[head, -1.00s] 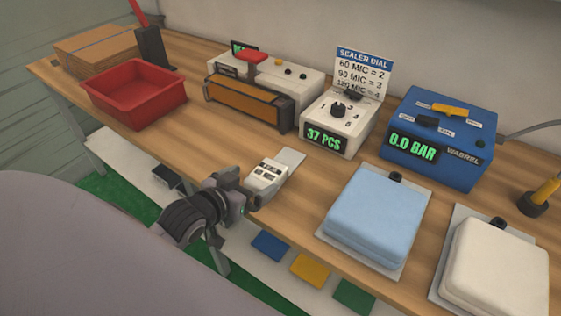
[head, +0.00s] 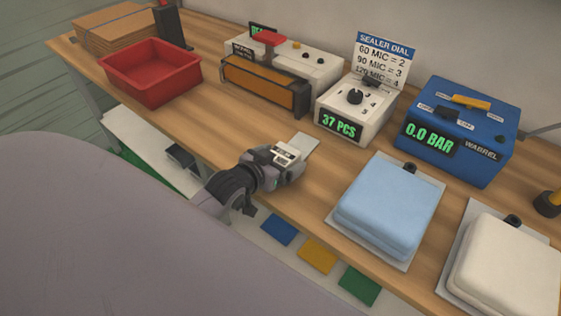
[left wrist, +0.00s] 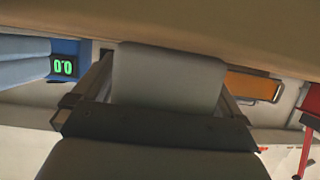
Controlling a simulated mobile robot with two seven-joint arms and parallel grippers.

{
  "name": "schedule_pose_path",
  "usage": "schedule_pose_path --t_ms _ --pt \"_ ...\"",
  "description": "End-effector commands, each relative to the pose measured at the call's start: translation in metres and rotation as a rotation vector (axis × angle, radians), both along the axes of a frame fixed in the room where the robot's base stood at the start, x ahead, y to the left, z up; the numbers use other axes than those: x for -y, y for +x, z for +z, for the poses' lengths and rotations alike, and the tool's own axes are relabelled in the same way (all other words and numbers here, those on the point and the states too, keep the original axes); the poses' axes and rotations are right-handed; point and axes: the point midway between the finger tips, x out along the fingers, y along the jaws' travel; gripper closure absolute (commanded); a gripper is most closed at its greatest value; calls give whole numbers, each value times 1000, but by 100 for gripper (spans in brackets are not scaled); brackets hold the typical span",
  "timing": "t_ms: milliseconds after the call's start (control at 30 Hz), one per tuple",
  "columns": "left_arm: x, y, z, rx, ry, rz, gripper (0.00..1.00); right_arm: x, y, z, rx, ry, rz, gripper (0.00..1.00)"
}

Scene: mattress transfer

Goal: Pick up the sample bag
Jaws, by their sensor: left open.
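The sample bag, as I take it, is a small pale packet (head: 287,152) with dark label marks and a flat grey end (head: 302,144), lying at the bench's front edge. My left gripper (head: 288,161) is open at the packet, coming from the front-left and covering part of it. In the left wrist view a plain grey flat piece (left wrist: 168,75) sits between the two spread fingers, with gaps at its sides. Whether a finger touches it, I cannot tell. My right gripper is not in view.
Behind stand the bag sealer (head: 265,82), the dial box (head: 355,115) reading 37 PCS and a blue pump box (head: 460,130) reading 0.0 BAR. A red tray (head: 150,75) is at left. Blue (head: 388,210) and white (head: 508,262) folded mattresses lie right. Bare bench surrounds the packet.

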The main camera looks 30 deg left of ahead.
Motion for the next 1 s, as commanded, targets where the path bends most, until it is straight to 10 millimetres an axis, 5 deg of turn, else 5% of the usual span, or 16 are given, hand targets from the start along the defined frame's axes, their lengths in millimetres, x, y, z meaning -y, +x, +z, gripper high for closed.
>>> schedule_pose_path --t_ms 200,400,767,1000 --pt "0 1 0 0 0 0 0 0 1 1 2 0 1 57" --pt "0 0 0 0 0 0 56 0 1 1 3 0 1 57" --pt "0 1 5 3 0 0 56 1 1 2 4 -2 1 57" --pt "0 1 33 6 0 -1 56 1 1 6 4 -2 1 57"
